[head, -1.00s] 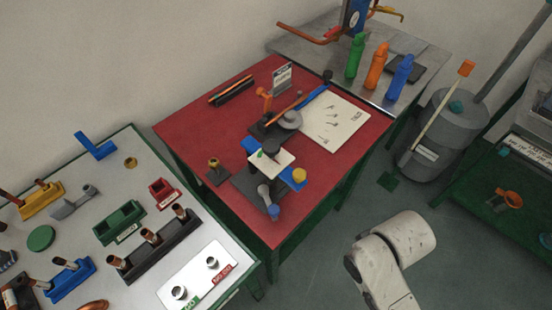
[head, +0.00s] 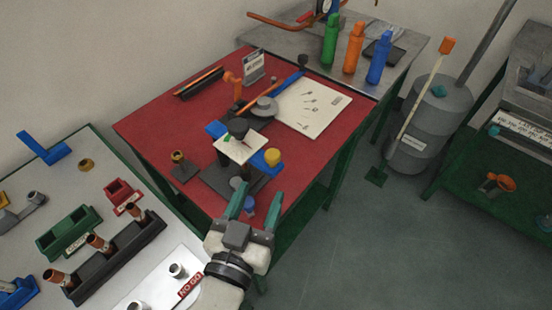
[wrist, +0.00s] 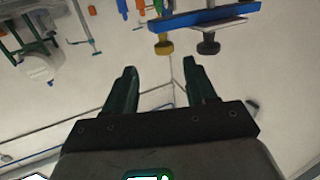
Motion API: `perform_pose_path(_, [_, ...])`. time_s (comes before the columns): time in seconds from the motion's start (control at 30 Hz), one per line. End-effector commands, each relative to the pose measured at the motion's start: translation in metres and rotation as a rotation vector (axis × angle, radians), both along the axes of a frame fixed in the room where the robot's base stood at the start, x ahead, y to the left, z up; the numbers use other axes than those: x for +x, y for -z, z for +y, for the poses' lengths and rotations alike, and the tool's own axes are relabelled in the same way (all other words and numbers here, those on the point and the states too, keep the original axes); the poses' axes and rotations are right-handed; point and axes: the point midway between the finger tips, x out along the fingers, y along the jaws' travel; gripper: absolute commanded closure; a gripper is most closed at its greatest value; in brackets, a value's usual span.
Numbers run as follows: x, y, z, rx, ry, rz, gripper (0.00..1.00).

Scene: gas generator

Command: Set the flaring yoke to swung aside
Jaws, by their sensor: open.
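A flaring tool stands on the red table in the head view. It has a blue bar (head: 216,129), a pale plate (head: 240,150) with a dark knob (head: 237,125) above it, and a yellow knob (head: 272,157) at the bar's right end. Which part is the yoke, I cannot tell for sure. In the wrist view the blue bar (wrist: 200,17) crosses the top, with the yellow knob (wrist: 164,46) and a dark knob (wrist: 208,46). My gripper (head: 258,194) is open and empty at the table's near edge, apart from the tool. Its fingers (wrist: 159,68) point toward the bar.
The left table (head: 65,205) holds several fittings.

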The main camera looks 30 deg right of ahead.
Motion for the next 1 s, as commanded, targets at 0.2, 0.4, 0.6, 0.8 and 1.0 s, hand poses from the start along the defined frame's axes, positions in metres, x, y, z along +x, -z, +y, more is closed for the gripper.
perform_pose_path(0.2, [0.005,-0.008,0.004,-0.015,-0.010,-0.060,0.44])
perform_pose_path(0.4, [0.025,-0.009,-0.021,-0.015,-0.008,-0.058,0.44])
perform_pose_path(0.6, [0.048,-0.009,-0.049,-0.015,-0.007,-0.056,0.44])
perform_pose_path(0.8, [0.064,-0.008,-0.067,-0.014,-0.009,-0.057,0.44])
perform_pose_path(1.0, [0.069,-0.007,-0.073,-0.014,-0.011,-0.056,0.44])
